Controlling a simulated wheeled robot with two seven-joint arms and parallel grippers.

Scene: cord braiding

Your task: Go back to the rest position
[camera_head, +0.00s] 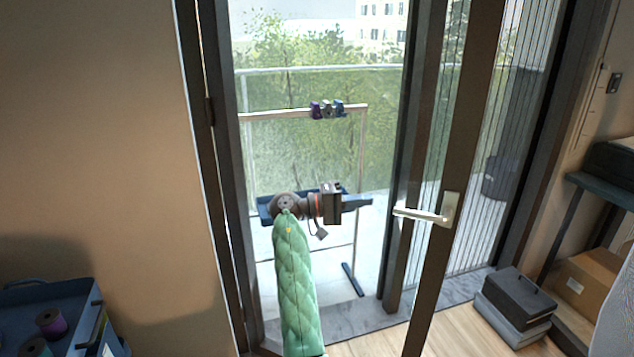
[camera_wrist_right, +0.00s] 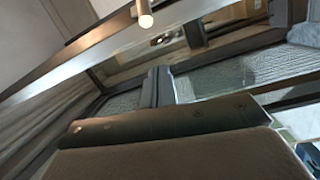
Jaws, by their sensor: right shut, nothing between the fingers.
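My right gripper (camera_head: 357,202) is at the end of my green-sleeved arm, in the middle of the head view. Its fingers point right, are shut and hold nothing. It is in front of a metal rack (camera_head: 282,114) seen through the doorway. A purple spool (camera_head: 315,110), a grey spool (camera_head: 327,109) and a blue spool (camera_head: 338,107) sit on the rack's top bar, above and apart from the gripper. A dark blue tray (camera_head: 265,208) on the rack is partly hidden by my wrist. My left gripper is not in view.
A dark-framed glass door with a silver handle (camera_head: 421,214) stands right of my gripper. The handle also shows in the right wrist view (camera_wrist_right: 144,14). A blue bin (camera_head: 35,297) with spools is at lower left. Dark boxes (camera_head: 515,302) lie on the floor at right.

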